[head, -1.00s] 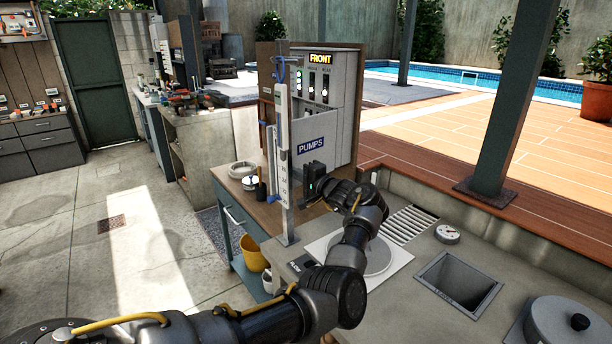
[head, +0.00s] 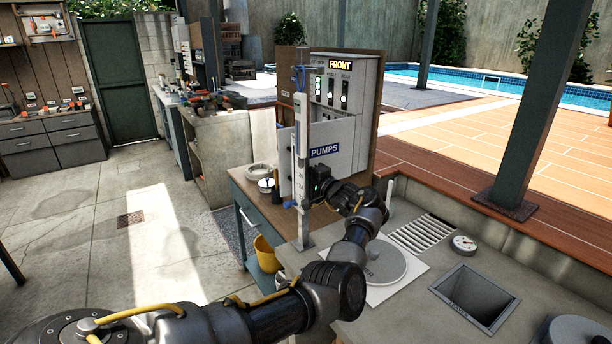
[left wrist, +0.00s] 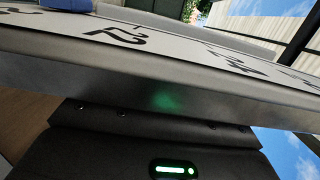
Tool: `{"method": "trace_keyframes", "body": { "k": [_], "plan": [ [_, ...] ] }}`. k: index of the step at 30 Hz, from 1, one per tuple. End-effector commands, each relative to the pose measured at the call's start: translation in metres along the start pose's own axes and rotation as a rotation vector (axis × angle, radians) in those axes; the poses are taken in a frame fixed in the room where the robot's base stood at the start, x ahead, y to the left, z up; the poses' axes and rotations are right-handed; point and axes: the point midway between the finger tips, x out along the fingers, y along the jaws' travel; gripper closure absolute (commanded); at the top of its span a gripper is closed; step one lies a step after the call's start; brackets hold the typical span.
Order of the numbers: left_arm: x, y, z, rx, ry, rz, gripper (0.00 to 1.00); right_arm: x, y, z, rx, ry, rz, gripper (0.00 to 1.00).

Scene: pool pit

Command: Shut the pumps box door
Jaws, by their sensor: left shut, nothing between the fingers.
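The pumps box (head: 372,100) is a pale grey cabinet on a wooden backboard. Its upper switches under the "FRONT" label show uncovered. The door (head: 343,135), a pale panel with a blue "PUMPS" label, stands open in front of the box's lower part. My left gripper (head: 318,180) is shut and empty, low by the door's near face, just right of a scale post (head: 302,165). Whether it touches the door cannot be told. The left wrist view shows a numbered white scale (left wrist: 150,45) very close across the gripper; the fingertips are hidden there. My right gripper is not in view.
The scale post stands upright in front of the door, close to my left gripper. The counter holds a round plate (head: 380,262), a slotted drain (head: 420,233), a gauge (head: 464,244) and a sink (head: 475,296). A yellow bucket (head: 265,252) is below. The floor at left is mostly clear.

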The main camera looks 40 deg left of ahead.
Motion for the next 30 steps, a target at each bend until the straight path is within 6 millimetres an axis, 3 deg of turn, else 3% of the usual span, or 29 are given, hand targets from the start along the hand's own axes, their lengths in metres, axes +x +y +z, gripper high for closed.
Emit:
{"method": "trace_keyframes", "body": {
  "k": [8, 14, 16, 21, 30],
  "plan": [
    [-0.008, -0.003, -0.001, 0.002, 0.002, 0.0, 1.0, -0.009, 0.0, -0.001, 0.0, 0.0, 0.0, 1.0],
    [-0.04, -0.007, 0.0, 0.004, 0.005, 0.003, 1.0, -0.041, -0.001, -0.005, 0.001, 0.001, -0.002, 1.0],
    [-0.057, 0.005, 0.002, 0.0, 0.004, 0.001, 1.0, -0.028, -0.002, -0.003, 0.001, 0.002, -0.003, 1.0],
    [-0.095, 0.004, 0.009, -0.003, 0.002, 0.002, 1.0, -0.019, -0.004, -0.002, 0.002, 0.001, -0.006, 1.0],
    [-0.133, 0.002, 0.015, 0.0, -0.001, 0.001, 1.0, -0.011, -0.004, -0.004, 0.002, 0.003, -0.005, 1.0]
  ]
}}
